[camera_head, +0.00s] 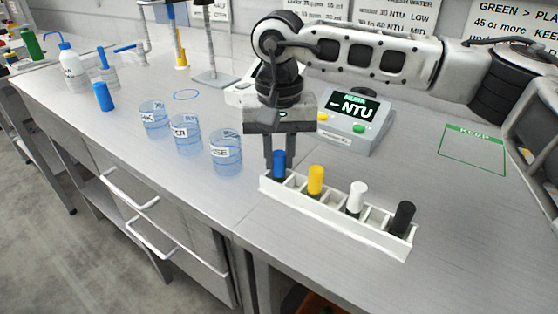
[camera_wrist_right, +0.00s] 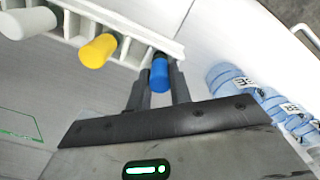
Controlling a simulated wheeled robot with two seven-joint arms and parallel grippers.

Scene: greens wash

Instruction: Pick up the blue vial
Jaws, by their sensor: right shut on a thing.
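The blue vial (camera_head: 279,164) stands upright in the left end slot of the white rack (camera_head: 330,216). My right gripper (camera_head: 275,155) comes down over it from above and is shut on it. In the right wrist view the blue cap (camera_wrist_right: 159,74) lies between the two fingers (camera_wrist_right: 158,88), and the vial is still at the rack. The lower part of the vial is hidden by the rack. My left gripper is not in view.
The rack also holds a yellow vial (camera_head: 315,180), a white vial (camera_head: 356,199) and a black vial (camera_head: 402,218). Clear blue beakers (camera_head: 226,152) stand left of it. An NTU meter (camera_head: 350,120) stands behind. A green-outlined area (camera_head: 473,150) at right is empty.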

